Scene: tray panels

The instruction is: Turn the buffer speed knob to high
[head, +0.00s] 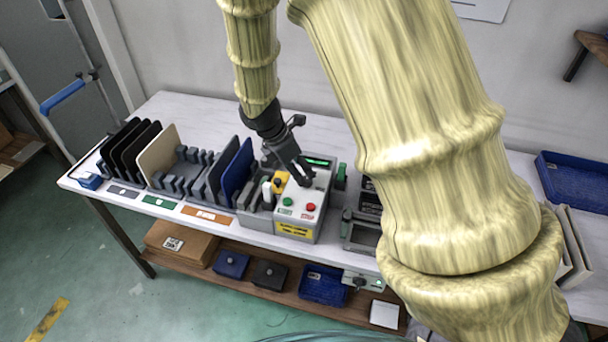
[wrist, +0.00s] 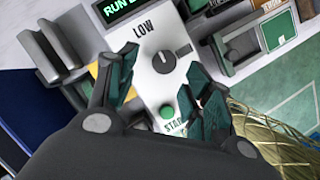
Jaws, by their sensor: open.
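The buffer speed knob (wrist: 163,62) is a round dark knob on the light face of the control box (head: 300,212). My gripper (wrist: 163,80) is open, with one finger on each side of the knob's area in the wrist view; contact is not visible. In the head view my gripper (head: 304,178) is over the box top and hides the knob.
A green start button (wrist: 167,112) lies close to the knob. A red button (head: 311,207) and a yellow-based control (head: 280,182) are also on the box. A lit display (wrist: 122,8) reads RUN. Upright panels in racks (head: 206,172) stand left; a blue tray (head: 575,180) is far right.

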